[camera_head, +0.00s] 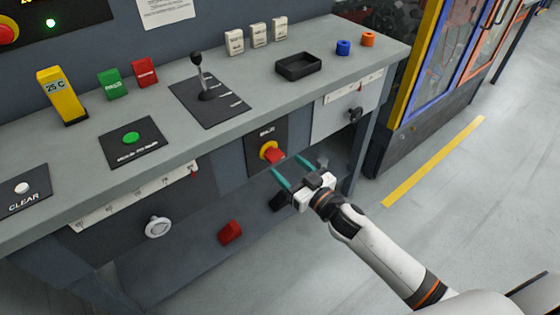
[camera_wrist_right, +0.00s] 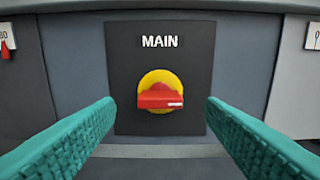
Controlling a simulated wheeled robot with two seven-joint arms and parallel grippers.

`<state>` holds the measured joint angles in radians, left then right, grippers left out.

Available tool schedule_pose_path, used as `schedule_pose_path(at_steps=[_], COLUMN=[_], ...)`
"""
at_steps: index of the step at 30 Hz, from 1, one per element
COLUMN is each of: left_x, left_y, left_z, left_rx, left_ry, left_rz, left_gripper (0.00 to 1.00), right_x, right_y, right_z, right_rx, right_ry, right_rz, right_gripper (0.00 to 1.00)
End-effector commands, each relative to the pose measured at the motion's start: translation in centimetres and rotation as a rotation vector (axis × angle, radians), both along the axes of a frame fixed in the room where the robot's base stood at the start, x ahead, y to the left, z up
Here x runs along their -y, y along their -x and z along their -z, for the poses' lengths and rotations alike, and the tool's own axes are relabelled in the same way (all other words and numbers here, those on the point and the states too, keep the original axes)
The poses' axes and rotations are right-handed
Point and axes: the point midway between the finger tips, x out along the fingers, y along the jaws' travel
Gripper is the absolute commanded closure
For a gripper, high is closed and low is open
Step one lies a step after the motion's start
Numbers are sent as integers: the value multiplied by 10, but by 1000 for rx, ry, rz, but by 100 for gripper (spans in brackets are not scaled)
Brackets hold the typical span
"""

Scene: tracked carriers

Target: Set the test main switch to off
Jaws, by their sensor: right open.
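The main switch is a red handle (camera_wrist_right: 160,97) on a yellow round base (camera_wrist_right: 160,78), on a dark panel (camera_wrist_right: 187,45) lettered "MAIN". In the right wrist view the handle lies about horizontal, with a small white mark at its right end. In the head view the switch (camera_head: 270,152) sits on the bench's front face. My right gripper (camera_head: 299,164) is open, with its teal fingers pointing at the switch. In the right wrist view its fingers (camera_wrist_right: 160,118) stand apart on either side of the handle, without touching it. My left gripper is not in view.
The bench top (camera_head: 225,120) carries a black lever (camera_head: 200,75), a black tray (camera_head: 298,66), a green button (camera_head: 131,137) and several small blocks. A white knob (camera_head: 158,227) and a dark knob (camera_head: 355,114) stick out of the front. A red block (camera_head: 230,232) lies below the bench.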

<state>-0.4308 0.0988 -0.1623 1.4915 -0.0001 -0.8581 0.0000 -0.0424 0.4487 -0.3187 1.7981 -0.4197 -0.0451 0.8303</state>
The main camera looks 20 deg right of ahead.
Motion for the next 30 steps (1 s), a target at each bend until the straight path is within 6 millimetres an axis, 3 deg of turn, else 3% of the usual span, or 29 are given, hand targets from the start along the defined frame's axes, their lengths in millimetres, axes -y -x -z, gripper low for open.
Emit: schedule_pose_path(at_steps=[7,19,27,30], left_x=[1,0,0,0], left_y=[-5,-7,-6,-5], left_z=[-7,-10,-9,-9], left_rx=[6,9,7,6], left_ry=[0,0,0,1], left_rz=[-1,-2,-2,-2], left_gripper=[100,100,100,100], right_x=[-12,-14,-14,-14], right_y=[-33,-39,-39,-39], right_z=[0,0,0,0], right_rx=[1,-1,-1,0], right_ry=[2,1,1,2], right_rz=[0,0,0,0], right_gripper=[36,36,81,81])
